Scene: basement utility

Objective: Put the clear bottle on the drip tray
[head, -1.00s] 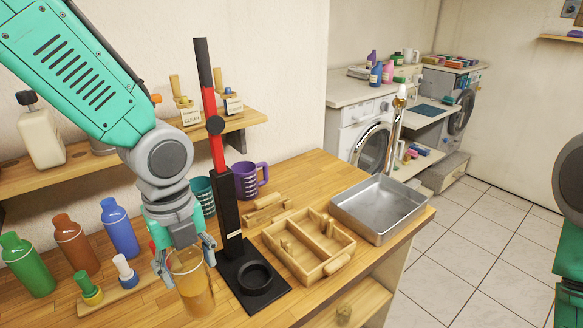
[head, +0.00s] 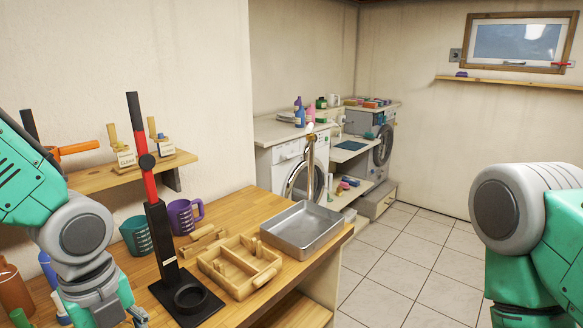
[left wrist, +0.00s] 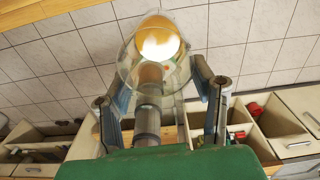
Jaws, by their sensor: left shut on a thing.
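My left gripper (head: 104,308) is at the lower left of the head view, over the workbench, with its fingertips mostly cut off by the bottom edge. In the left wrist view its fingers (left wrist: 160,75) are closed on both sides of the clear bottle (left wrist: 128,62), which holds amber liquid. The bottle is out of the head view. A shallow grey metal tray (head: 337,222), which looks like the drip tray, lies empty on the right end of the bench. My right arm shows at the right, but its gripper is out of view.
Between the gripper and tray stand a black-and-red post on a black base (head: 207,306) and a divided wooden box (head: 235,283). Teal (head: 136,236) and purple (head: 181,216) mugs stand behind. A small shelf (head: 100,178) is on the wall. Tiled floor lies right of the bench.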

